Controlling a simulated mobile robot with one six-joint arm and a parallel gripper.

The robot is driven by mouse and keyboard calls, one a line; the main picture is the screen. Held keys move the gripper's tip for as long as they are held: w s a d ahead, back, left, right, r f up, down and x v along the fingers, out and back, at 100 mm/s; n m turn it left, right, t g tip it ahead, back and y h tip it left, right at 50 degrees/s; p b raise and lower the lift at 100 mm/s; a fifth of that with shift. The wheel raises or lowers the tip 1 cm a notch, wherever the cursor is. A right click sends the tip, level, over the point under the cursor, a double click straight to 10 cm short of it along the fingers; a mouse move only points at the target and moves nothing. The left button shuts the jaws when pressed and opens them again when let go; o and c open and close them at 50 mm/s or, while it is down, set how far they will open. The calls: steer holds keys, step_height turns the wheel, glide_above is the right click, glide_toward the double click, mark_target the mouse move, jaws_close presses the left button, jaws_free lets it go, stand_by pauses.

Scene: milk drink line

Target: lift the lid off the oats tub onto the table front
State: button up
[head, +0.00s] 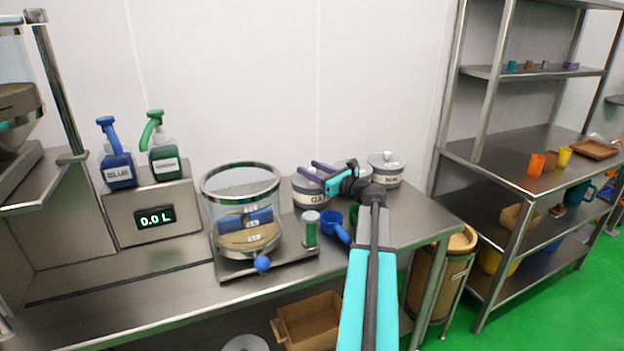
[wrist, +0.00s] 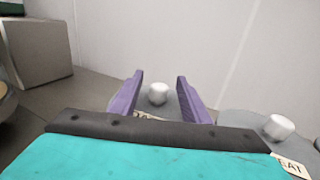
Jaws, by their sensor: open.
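The oats tub (head: 312,196) is a grey tub with a white label, partly legible, standing at the back of the steel table. Its lid (wrist: 172,104) is on and has a pale round knob (wrist: 157,93). My gripper (head: 308,168) reaches over the tub from the right with its purple fingers apart. In the wrist view the knob appears between the two open fingers (wrist: 159,77), with nothing gripped. Whether the fingers are level with the knob or short of it is unclear. The arm hides part of the table front (head: 288,272).
A second lidded tub (wrist: 278,128) stands to the right, partly hidden by my arm in the head view, with another tub (head: 386,170) beyond. A blue scoop (head: 334,226), a green-filled jar (head: 310,230) and a glass vessel (head: 243,215) crowd the table front.

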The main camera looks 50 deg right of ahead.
mark_target(312, 168)
jaws_close()
steer(key=shift+r, duration=0.1)
stand_by(0.3)
steer(key=shift+r, duration=1.45)
steer(key=shift+s+a+r, duration=0.1)
steer(key=shift+r, duration=0.2)
steer(key=s+a+r, duration=0.1)
steer(key=s+a, duration=0.2)
steer(key=s, duration=1.2)
steer(key=shift+s+a+r, duration=0.15)
steer(key=shift+s+a, duration=0.05)
